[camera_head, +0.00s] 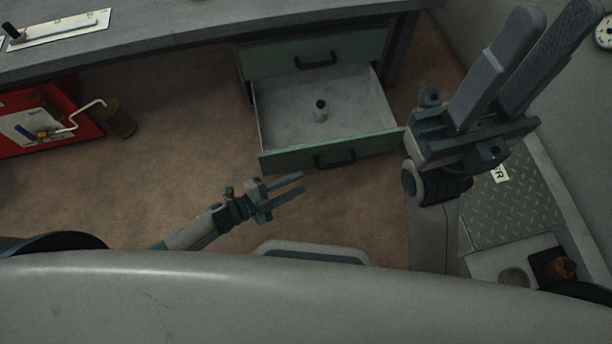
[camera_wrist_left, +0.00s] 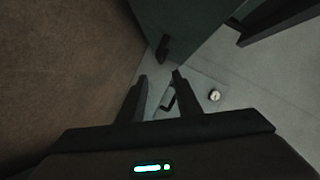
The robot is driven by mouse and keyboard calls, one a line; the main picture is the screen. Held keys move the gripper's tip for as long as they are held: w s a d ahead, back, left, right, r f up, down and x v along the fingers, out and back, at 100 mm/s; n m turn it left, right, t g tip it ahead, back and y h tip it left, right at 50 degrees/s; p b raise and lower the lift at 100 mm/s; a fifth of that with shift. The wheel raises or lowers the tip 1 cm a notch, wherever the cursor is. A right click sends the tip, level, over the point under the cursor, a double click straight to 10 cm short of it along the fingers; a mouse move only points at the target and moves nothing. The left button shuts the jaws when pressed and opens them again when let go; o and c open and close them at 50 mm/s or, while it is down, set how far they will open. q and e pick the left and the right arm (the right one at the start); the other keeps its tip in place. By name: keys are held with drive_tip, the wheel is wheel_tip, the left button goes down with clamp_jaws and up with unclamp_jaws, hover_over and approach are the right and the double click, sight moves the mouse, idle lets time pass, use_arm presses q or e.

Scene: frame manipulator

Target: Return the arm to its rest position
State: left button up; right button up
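My left arm reaches in low from the left in the head view. Its gripper (camera_head: 301,183) is open, with a gap between the two fingers and nothing held. It is in front of and below the open drawer's front, apart from it. In the left wrist view my left gripper (camera_wrist_left: 159,78) also shows its fingers apart and empty. My right gripper (camera_head: 562,16) is raised high at the right, close to the head camera. Its two long fingers are apart with nothing between them.
A green drawer (camera_head: 285,161) stands pulled out under the workbench (camera_head: 205,35), with a small dark cylinder (camera_head: 320,110) inside. A red box (camera_head: 68,140) is at the left. A metal tread plate (camera_head: 510,210) lies right. Brown floor (camera_head: 180,180) is clear between.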

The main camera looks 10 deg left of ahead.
use_arm(q)
drive_tip(key=shift+s+a, duration=0.2)
drive_tip(key=shift+a, duration=0.1)
idle(0.4)
